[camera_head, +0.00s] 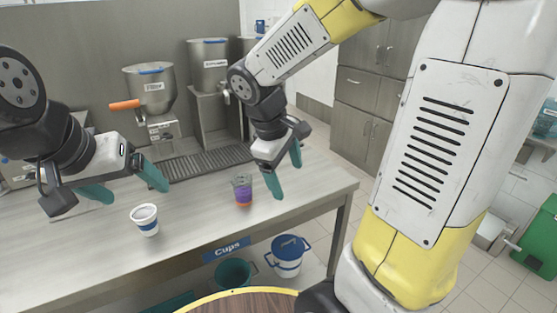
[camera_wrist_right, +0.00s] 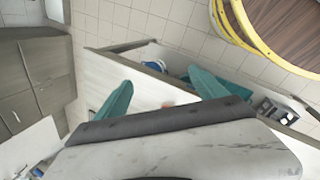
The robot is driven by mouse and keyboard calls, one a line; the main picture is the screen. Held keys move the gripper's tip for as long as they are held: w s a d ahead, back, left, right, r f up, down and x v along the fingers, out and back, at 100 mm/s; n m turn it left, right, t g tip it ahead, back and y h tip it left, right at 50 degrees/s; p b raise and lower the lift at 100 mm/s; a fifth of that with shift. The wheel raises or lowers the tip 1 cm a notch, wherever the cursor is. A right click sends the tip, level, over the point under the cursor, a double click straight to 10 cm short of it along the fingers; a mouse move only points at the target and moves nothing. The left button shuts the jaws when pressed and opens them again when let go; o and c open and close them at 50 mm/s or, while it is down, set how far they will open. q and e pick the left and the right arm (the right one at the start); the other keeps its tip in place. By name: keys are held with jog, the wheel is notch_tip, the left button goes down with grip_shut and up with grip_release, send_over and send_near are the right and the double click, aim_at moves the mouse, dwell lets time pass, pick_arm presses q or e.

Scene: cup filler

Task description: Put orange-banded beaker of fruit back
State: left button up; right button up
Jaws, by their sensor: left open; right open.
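The orange-banded beaker (camera_head: 242,191), clear with purple and orange on its side, stands upright on the steel counter (camera_head: 200,225) in the head view. My right gripper (camera_head: 286,174) is open and empty, just to the right of the beaker and apart from it. In the right wrist view its two teal fingers (camera_wrist_right: 158,98) are spread, with a small brownish patch between them that I cannot identify for sure. My left gripper (camera_head: 136,188) is open and empty over the left part of the counter.
Hoppers (camera_head: 150,90) and a drip grate (camera_head: 200,162) are behind. A blue-lidded bucket (camera_head: 287,257) and a teal bucket (camera_head: 233,273) sit under the counter, by the "Cups" label (camera_head: 227,249).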

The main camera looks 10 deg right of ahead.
jog(key=s+a+r+m+t+y, duration=0.1)
jog(key=s+r+m+t+y, duration=0.3)
jog(key=s+r+m, duration=0.3)
jog(key=shift+s+a+r+m+y, duration=0.15)
jog(key=shift+s+a+m+y, duration=0.05)
jog(key=shift+s+m+y, duration=0.55)
dwell(1.4)
